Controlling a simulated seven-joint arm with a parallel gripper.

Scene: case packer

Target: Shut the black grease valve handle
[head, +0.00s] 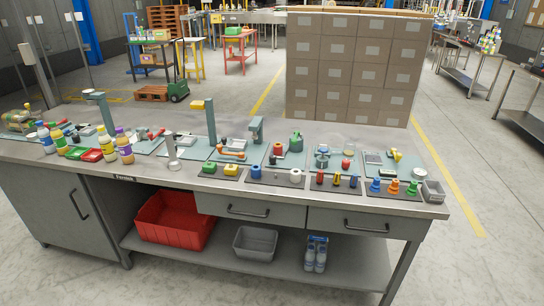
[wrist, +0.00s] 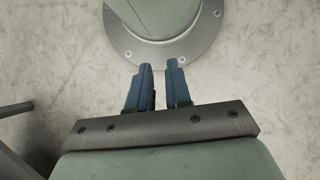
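The black grease valve handle cannot be picked out for sure in the head view; the fittings on the workbench (head: 300,131) are too small to tell. A small dark part (head: 272,159) stands on a mat near the bench's middle, but I cannot tell what it is. My gripper (wrist: 160,70) shows only in the wrist view. Its two blue fingers are apart with a narrow gap and nothing between them. It is over a pale mottled surface, away from any bench fitting. No part of my gripper shows in the head view.
Bottles (head: 124,146) stand at the bench's left. Colored knobs (head: 393,186) and a small grey bin (head: 433,191) are at the right front. A red bin (head: 176,220) is on the lower shelf. Stacked cartons (head: 352,68) stand behind the bench.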

